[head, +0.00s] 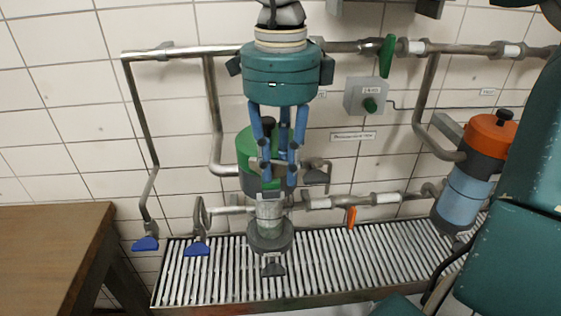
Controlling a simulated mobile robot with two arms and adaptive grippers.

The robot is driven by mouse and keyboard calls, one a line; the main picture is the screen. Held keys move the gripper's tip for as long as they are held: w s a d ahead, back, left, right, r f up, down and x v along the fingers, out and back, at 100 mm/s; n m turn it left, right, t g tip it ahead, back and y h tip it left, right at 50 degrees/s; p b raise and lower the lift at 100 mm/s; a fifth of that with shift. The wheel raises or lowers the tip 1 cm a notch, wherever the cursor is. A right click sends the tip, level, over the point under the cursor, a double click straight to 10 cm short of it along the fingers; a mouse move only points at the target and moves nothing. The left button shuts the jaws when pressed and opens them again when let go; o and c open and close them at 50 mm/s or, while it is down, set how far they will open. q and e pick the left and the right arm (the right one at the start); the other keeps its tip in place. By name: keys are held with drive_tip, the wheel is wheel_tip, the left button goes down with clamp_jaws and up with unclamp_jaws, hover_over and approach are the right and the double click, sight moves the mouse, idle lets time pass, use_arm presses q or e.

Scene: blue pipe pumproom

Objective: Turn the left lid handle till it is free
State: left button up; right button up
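The left housing has a green lid (246,150) with a dark knob-like handle (268,122) on top. My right gripper (278,181), with a teal body and blue fingers, hangs pointing down in front of this lid and hides much of it. Its fingers are spread apart, with the knob and part of the lid showing between and behind them. I see nothing clearly held, and I cannot tell whether any finger touches the lid. My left gripper is not in view.
An orange-lidded housing (487,135) stands at the right. Pipes run along the tiled wall, with a green lever (387,56) and blue levers (145,243). A grey box (366,96) is on the wall. A slatted grate (350,262) lies below; a brown table (50,255) is at left.

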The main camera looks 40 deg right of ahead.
sight(281, 163)
wheel_tip(281, 163, up, 12)
idle(0.5)
